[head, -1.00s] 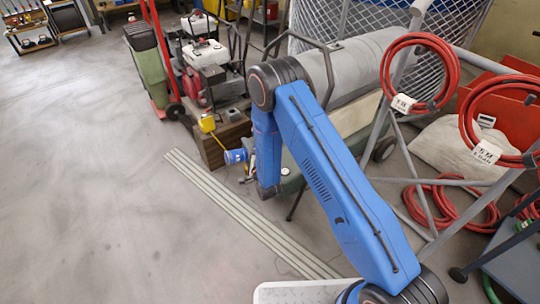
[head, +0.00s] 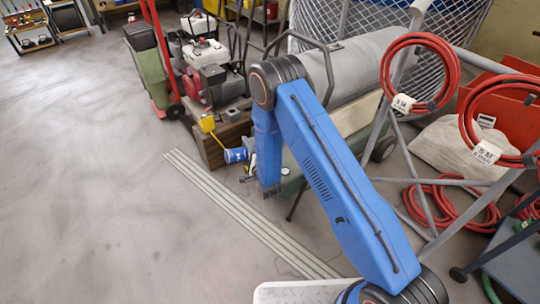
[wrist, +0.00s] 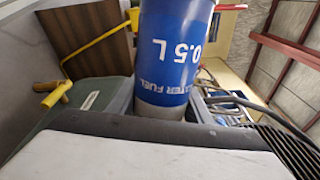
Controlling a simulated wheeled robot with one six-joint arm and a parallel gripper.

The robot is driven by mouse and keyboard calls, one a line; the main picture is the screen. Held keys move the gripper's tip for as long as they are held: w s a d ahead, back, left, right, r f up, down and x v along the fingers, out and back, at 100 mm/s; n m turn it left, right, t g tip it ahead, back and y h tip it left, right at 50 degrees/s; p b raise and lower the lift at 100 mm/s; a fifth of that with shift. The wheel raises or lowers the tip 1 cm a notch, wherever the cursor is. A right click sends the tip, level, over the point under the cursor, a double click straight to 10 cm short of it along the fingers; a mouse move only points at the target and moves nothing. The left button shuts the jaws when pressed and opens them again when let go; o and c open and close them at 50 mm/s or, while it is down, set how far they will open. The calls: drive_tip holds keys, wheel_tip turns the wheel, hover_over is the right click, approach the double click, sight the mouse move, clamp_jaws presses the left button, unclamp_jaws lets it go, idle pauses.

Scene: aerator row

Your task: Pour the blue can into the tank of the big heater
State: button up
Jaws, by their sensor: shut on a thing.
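The blue can (head: 236,155) shows left of my forearm in the head view, tipped well over on its side. In the wrist view the blue can (wrist: 178,45) fills the upper middle, with "0.5 L" and fuel lettering upside down. My gripper (wrist: 165,118) is shut on it; its fingers are mostly hidden. The big heater (head: 365,65) is a grey barrel behind my arm. Its green tank (head: 292,180) is below, partly covered by my arm; a green surface (wrist: 75,122) shows left of the can in the wrist view. The tank opening is not clear.
A wooden block (head: 222,143) with a yellow fitting (head: 207,123) stands left of the can. A grey rack with red hoses (head: 420,75) stands right. Floor at left is clear, apart from pale strips (head: 240,210).

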drive_tip(key=shift+w+d+r+m, duration=0.15)
drive_tip(key=shift+d+r+m, duration=0.1)
drive_tip(key=shift+r+m, duration=0.35)
drive_tip(key=shift+w+d+r+m, duration=0.1)
drive_tip(key=shift+d+r+m, duration=0.2)
drive_tip(key=shift+r+m, duration=0.3)
drive_tip(key=shift+w+d+r+m, duration=0.15)
drive_tip(key=shift+d+r+m, duration=0.1)
drive_tip(key=shift+r+m, duration=0.35)
idle(1.5)
drive_tip(key=shift+w+d+r+m, duration=0.2)
drive_tip(key=shift+d+r+m, duration=0.3)
drive_tip(key=shift+m, duration=0.5)
drive_tip(key=shift+d+r, duration=0.1)
drive_tip(key=shift+w+d+r+m, duration=0.35)
drive_tip(key=shift+d+r+m, duration=0.25)
drive_tip(key=shift+m, duration=0.5)
drive_tip(key=shift+f, duration=0.15)
